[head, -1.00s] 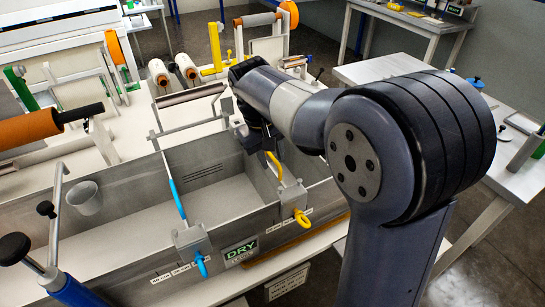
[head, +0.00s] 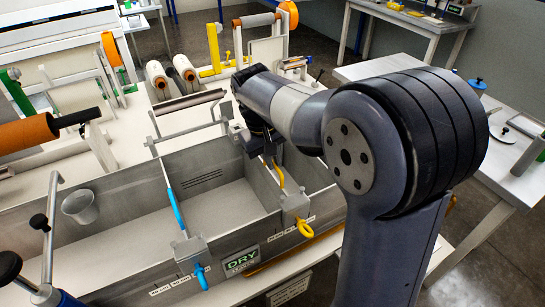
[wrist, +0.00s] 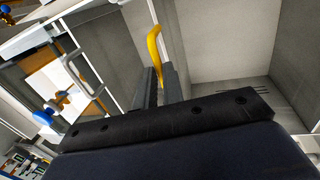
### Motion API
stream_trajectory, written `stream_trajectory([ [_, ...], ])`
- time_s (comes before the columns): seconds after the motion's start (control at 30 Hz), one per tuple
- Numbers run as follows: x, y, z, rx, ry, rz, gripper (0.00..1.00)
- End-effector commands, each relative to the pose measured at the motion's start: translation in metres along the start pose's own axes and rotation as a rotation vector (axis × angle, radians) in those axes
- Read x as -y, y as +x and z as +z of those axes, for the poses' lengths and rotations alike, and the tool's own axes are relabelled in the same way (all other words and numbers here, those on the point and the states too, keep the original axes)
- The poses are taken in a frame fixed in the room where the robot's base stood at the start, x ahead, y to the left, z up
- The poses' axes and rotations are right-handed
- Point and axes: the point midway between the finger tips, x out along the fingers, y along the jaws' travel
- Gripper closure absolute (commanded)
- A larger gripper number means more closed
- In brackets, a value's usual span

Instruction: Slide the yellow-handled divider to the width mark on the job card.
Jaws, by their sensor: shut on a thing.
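The yellow-handled divider (head: 295,207) stands across the steel bath at the right, its grey clamp on the front wall. Its curved yellow handle (head: 279,178) rises to my gripper (head: 263,148). In the wrist view, the yellow handle (wrist: 155,48) stands between the two dark fingers of my gripper (wrist: 161,88), which are shut on it. The handle's gripped part is hidden by the fingers. Small white labels line the front wall, too small to read. I cannot make out which card is the job card; a white card (head: 290,289) hangs below the bath.
A blue-handled divider (head: 190,248) stands to the left in the same bath (head: 130,205). A green DRY sign (head: 242,259) is on the front wall between the clamps. A grey cup (head: 80,206) sits at the left. A side table (head: 500,195) stands to the right.

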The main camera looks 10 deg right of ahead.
Motion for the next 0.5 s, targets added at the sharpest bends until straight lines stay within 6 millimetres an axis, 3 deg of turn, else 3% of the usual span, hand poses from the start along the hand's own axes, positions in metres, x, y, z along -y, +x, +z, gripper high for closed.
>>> stream_trajectory([
  [0.33,0.002,-0.001,0.000,0.000,-0.001,0.000,1.00],
  [0.5,0.027,-0.007,-0.001,0.000,-0.005,-0.001,1.00],
])
